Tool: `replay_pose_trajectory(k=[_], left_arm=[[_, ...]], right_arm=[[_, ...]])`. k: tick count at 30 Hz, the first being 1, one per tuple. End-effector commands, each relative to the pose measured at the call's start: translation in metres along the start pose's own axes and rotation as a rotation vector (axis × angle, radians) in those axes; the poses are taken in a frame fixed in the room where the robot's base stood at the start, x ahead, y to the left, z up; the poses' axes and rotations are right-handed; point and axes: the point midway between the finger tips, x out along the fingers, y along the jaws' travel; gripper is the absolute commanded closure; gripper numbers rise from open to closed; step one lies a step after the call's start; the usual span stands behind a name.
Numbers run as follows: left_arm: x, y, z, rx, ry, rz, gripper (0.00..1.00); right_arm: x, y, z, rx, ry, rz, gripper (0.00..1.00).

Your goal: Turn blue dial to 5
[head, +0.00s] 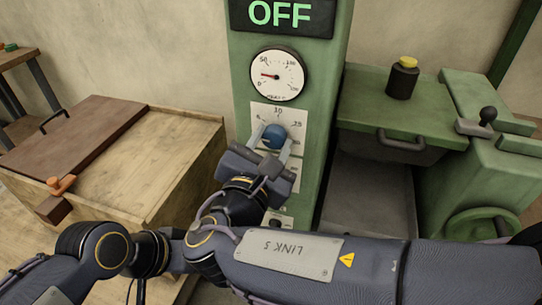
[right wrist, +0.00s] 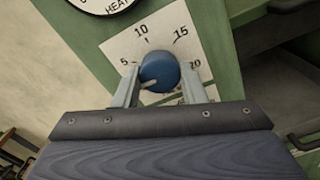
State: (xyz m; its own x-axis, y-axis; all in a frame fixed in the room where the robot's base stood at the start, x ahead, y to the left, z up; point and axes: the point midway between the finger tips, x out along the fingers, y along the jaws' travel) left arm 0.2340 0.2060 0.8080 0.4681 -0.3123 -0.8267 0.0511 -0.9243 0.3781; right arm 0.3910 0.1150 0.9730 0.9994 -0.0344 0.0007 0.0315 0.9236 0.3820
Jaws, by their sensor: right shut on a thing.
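The blue dial (head: 274,136) is a round knob on a white scale card on the green column. In the right wrist view the dial (right wrist: 160,71) has a pale pointer mark at its lower left, lower than the printed 5. The scale card (right wrist: 160,36) reads 5, 10, 15 and 20. My right gripper (head: 271,138) is shut on the dial, one finger on each side. In the right wrist view the fingers (right wrist: 160,83) flank the knob and partly cover the card. My left gripper is out of view.
A sign (head: 279,14) above reads OFF in green. A round gauge (head: 277,75) has a red needle pointing left.

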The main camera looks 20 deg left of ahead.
Motion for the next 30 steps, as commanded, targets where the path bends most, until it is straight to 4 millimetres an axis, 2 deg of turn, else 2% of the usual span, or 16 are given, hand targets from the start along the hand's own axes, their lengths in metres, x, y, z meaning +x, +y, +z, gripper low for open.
replay_pose_trajectory(k=[1, 3, 12, 21, 30], left_arm=[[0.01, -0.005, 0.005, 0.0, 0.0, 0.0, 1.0], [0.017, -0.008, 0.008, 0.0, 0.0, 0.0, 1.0], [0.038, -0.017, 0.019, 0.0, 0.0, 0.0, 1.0], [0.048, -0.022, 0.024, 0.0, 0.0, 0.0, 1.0], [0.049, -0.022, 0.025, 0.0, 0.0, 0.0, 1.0]], right_arm=[[0.0, -0.003, -0.006, 0.046, 0.001, -0.001, 0.85], [0.0, -0.002, -0.006, 0.107, 0.002, -0.001, 0.85], [-0.001, -0.001, -0.005, 0.322, 0.003, 0.0, 0.85], [-0.001, 0.0, -0.003, 0.434, 0.005, 0.0, 0.85], [-0.001, 0.001, -0.002, 0.46, 0.005, -0.001, 0.85]])
